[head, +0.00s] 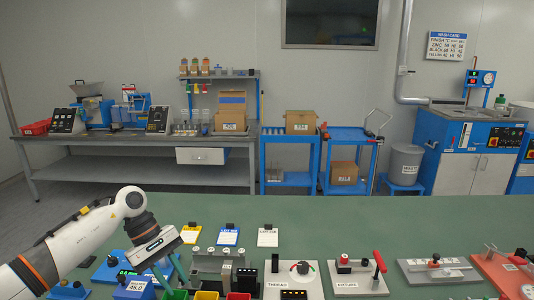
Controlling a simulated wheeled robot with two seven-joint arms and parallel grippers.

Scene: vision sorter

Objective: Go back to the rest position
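My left arm comes in from the left edge over the green table (380,222). My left gripper (174,275) points down and to the right above the front left of the table. Its two fingers stand apart, and I see nothing held between them. Small green and red bins (206,295) lie just right of the fingertips at the bottom edge. My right gripper is not in view.
A blue device (133,288) is by the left gripper. A grey fixture (211,261) stands to its right. Blue and yellow cards (228,235) lie behind. Fixture plates (355,277) fill the front right. The table's back right is clear.

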